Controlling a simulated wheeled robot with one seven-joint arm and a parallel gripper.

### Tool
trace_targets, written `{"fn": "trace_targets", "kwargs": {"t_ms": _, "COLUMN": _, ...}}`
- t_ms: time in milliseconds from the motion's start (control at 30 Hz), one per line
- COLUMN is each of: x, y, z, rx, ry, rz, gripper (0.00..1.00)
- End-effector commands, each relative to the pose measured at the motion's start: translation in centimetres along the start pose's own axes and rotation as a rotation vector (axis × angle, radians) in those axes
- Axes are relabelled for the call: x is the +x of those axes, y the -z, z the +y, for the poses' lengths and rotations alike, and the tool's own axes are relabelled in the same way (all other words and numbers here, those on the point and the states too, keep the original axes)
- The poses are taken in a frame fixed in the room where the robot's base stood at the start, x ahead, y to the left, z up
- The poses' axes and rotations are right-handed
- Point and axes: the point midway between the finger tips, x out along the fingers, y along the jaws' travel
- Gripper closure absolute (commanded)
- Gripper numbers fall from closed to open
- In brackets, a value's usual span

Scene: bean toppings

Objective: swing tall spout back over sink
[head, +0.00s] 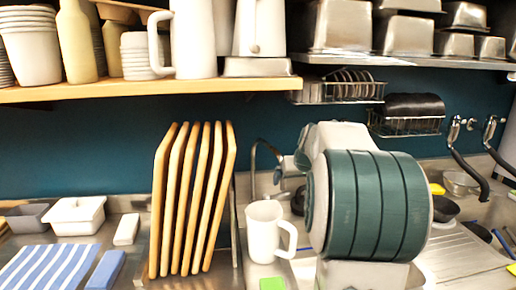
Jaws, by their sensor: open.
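A tall thin spout (254,160) arches up behind the white mug, left of my arm. Its curved end comes down close to my gripper (284,173). My gripper is small in the picture and partly hidden behind my large green and white arm. It is open, and I cannot tell whether it touches the spout. The spout's base is hidden behind the mug. A metal sink area (462,249) with a ribbed surface shows at the right, partly covered by my arm.
A white mug (264,232) and a rack of upright wooden boards (190,200) stand left of my arm. Two dark-handled wall taps (455,133) are at the right. A wooden shelf (150,88) with crockery and wire racks (340,92) hang above. A striped cloth (48,266) lies front left.

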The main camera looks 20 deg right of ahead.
Motion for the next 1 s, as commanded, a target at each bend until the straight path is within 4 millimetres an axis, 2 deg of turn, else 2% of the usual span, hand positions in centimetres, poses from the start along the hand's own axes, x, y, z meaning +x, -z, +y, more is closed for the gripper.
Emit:
{"fn": "trace_targets", "kwargs": {"t_ms": 533, "x": 0.1, "y": 0.2, "z": 0.9, "rx": 0.001, "ry": 0.000, "rz": 0.000, "gripper": 0.00}}
{"fn": "trace_targets", "kwargs": {"t_ms": 1000, "x": 1.1, "y": 1.4, "z": 3.8, "rx": 0.001, "ry": -0.001, "rz": 0.000, "gripper": 0.00}}
